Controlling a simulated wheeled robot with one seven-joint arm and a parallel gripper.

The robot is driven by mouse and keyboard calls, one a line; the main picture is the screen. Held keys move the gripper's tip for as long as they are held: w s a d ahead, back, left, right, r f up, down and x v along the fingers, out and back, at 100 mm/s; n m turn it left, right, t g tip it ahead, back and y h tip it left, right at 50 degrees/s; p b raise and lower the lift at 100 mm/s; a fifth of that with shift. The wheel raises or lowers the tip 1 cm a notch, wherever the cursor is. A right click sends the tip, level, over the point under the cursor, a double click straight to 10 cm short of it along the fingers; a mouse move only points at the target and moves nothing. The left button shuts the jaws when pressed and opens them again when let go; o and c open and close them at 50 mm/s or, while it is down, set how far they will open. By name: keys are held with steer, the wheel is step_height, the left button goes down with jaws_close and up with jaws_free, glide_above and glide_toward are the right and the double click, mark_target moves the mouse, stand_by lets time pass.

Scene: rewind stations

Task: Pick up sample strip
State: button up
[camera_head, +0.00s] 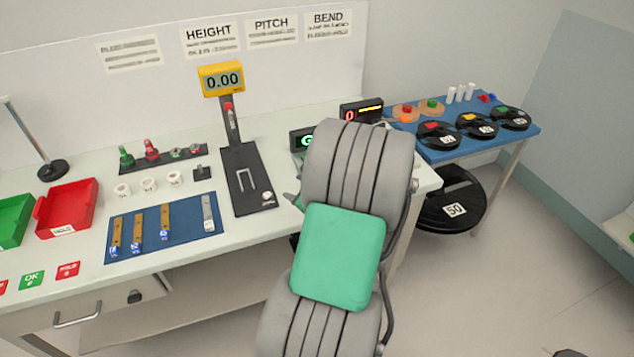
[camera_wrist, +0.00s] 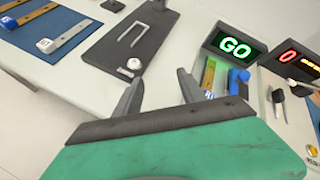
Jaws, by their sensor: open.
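Several brown strips with blue-marked ends lie on the blue mat (camera_head: 185,240) at the middle of the bench, such as this strip (camera_head: 165,222). A grey strip (camera_head: 208,212) lies at the mat's right end; it also shows in the wrist view (camera_wrist: 72,35). Which one is the sample strip, I cannot tell. More strip-like pieces, one brown (camera_wrist: 208,75) and one blue (camera_wrist: 238,80), stand below the green GO display (camera_wrist: 235,46). My gripper (camera_wrist: 158,84) is open and empty, above the pale bench top, left of these pieces. In the head view my arm mostly hides it.
A black gauge base (camera_head: 250,180) with a yellow 0.00 readout (camera_head: 221,79) stands right of the mat. A red tray (camera_head: 67,208) and green tray (camera_head: 14,221) are at left. A second display (camera_wrist: 292,65) stands right of GO. A blue table (camera_head: 465,145) holds black reels.

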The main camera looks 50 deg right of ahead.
steer(key=s+d+f+m+h, duration=0.1)
steer(key=s+d+m, duration=0.1)
steer(key=m, duration=0.1)
steer(key=s+d+f+m+h, duration=0.1)
steer(key=s+d+m, duration=0.1)
steer(key=d, duration=0.1)
steer(key=s+d+f+m+h, duration=0.1)
steer(key=s+d+m, duration=0.2)
steer(key=shift+d+m+t+h, duration=0.25)
steer(key=shift+m+t+h, duration=0.05)
steer(key=x, duration=0.7)
steer(key=shift+w+a+r+p, duration=0.1)
steer(key=shift+w+a+p, duration=0.15)
steer(key=shift+w, duration=0.2)
steer(key=shift+c, duration=0.5)
jaws_close()
